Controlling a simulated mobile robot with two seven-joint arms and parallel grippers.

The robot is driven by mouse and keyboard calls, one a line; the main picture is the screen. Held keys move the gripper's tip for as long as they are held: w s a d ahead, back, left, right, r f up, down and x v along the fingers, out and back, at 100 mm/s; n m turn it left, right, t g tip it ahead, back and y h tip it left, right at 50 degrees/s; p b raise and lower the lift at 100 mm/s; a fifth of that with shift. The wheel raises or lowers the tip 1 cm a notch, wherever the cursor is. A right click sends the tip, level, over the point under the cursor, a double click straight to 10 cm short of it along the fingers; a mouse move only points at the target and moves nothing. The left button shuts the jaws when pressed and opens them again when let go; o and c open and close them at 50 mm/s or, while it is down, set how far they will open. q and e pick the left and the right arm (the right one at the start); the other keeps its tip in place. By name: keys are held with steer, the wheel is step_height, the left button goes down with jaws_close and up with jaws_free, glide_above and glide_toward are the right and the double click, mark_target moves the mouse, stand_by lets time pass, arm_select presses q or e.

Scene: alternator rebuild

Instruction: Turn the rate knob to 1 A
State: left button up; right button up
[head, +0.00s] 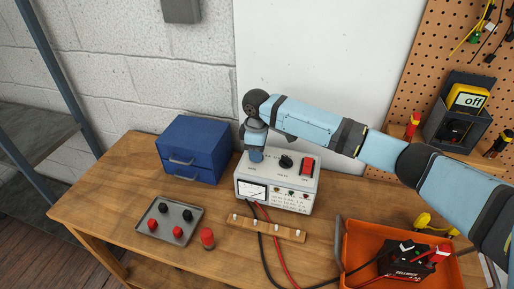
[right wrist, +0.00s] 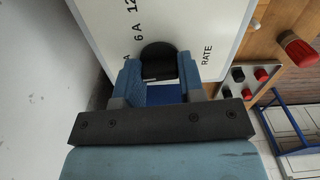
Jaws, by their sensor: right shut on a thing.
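The charger (head: 272,174) is a pale grey box with a front meter (head: 252,190); it stands on the bench against the wall. My right gripper (head: 256,156) reaches down onto the left part of its top panel. In the right wrist view the black rate knob (right wrist: 158,52) sits between the fingers of this gripper (right wrist: 159,68), which is shut on it. The label "RATE" (right wrist: 207,56) and markings "6 A" and "12" show on the panel around the knob. The gripper hides the knob in the head view; its pointer cannot be made out. My left gripper is not in view.
A second black knob (head: 286,161) and a red switch (head: 307,166) are on the same panel. A blue drawer box (head: 195,148) stands left. In front are a grey tray (head: 190,234) with several caps, a wooden strip (head: 265,229), cables and an orange tray (head: 349,242).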

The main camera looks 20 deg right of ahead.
steer(key=shift+r+n+p, duration=0.25)
steer(key=shift+n+p, duration=0.95)
steer(key=n+p, duration=0.2)
steer(key=shift+n, duration=0.4)
steer(key=shift+f+n+p, duration=0.1)
steer(key=shift+n+p, duration=0.3)
steer(key=shift+n, duration=0.4)
steer(key=shift+f+n+p, duration=0.1)
steer(key=shift+n+p, duration=0.5)
steer(key=shift+n, duration=1.3)
steer(key=o, duration=0.9)
steer(key=shift+o, duration=0.2)
step_height(320, 180, up, 14)
steer(key=b, duration=0.2)
